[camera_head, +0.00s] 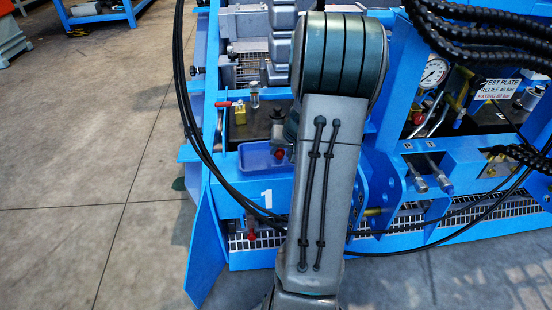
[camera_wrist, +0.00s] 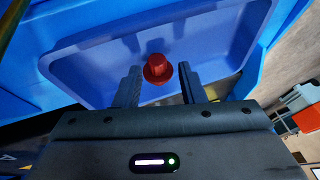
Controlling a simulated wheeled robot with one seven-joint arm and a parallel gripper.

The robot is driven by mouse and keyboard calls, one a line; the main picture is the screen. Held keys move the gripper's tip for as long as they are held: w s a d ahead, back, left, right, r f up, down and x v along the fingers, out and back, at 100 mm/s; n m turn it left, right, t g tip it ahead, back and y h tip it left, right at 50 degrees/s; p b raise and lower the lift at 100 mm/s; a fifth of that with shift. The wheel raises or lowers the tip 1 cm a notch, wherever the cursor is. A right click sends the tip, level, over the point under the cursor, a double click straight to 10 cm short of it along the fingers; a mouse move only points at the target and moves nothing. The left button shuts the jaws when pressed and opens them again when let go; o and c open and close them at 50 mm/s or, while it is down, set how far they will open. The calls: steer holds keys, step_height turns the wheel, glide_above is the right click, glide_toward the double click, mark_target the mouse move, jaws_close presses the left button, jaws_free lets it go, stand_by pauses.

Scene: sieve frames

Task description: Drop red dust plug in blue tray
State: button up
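The blue tray (camera_wrist: 235,40) fills the upper part of the wrist view. In the head view its left part (camera_head: 246,158) shows on the blue frame above the number 1, and my arm covers its right side. The red dust plug (camera_wrist: 157,68) is between and just beyond my gripper's fingertips, over the tray floor. My gripper (camera_wrist: 160,80) is open, with a narrow gap on each side of the plug. I cannot tell whether the plug rests on the floor or is above it. A red spot beside my arm in the head view (camera_head: 279,154) looks like the plug.
A red-handled valve (camera_head: 227,104) and small fittings stand behind the tray. Black hoses (camera_head: 192,110) hang along the left of the blue frame. A pressure gauge (camera_head: 433,72) and metal connectors (camera_head: 433,177) are to the right. The floor (camera_head: 80,150) at left is clear.

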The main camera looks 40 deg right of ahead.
steer(key=p+v, duration=0.4)
steer(key=v, duration=0.9)
steer(key=shift+s+r, duration=0.2)
steer(key=shift+r, duration=0.15)
steer(key=s+a+r+n+g+p, duration=0.1)
steer(key=s+a+r+n+p, duration=0.1)
steer(key=a+r+p, duration=0.9)
steer(key=s+a+r+n+g+p, duration=0.1)
steer(key=s+a+r+n+p, duration=0.15)
steer(key=a+r+p, duration=0.85)
steer(key=s+a+r+n+p, duration=0.2)
steer(key=s+a+r+p, duration=0.3)
steer(key=r, duration=0.4)
steer(key=shift+s+a+r+g+p, duration=0.35)
steer(key=shift+s+a, duration=0.3)
steer(key=shift+a, duration=0.3)
